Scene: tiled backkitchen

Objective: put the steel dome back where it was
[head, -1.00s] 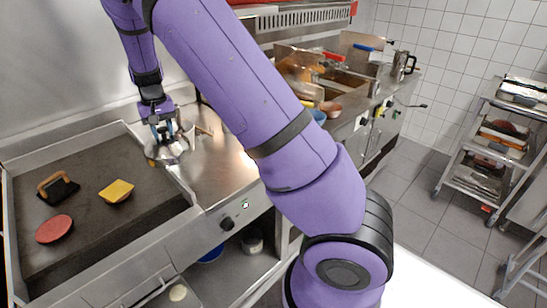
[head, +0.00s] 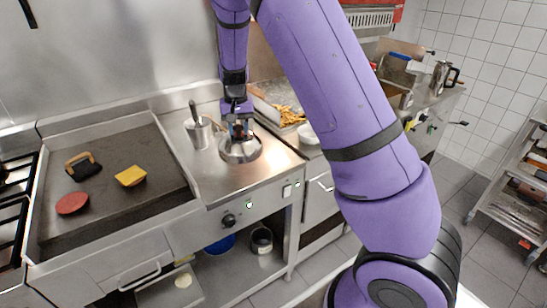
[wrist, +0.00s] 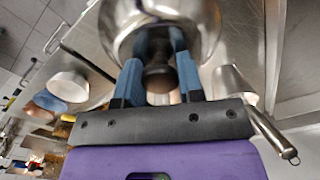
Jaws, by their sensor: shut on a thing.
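The steel dome (head: 240,151) is a shiny round cover over the steel counter (head: 225,182), right of the griddle. My gripper (head: 239,132) is above it, fingers pointing down. In the wrist view the dome (wrist: 128,22) fills the top middle, and the two blue fingers of my gripper (wrist: 158,75) are closed on its dark knob (wrist: 157,78). I cannot tell whether the dome's rim touches the counter or hangs just above it.
A steel pot (head: 199,134) with a handle sticking out stands just left of the dome. The griddle (head: 125,205) holds a red patty (head: 72,203), a yellow cheese slice (head: 131,176) and a press (head: 83,166). A white bowl (head: 307,134) is to the right. The counter front is clear.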

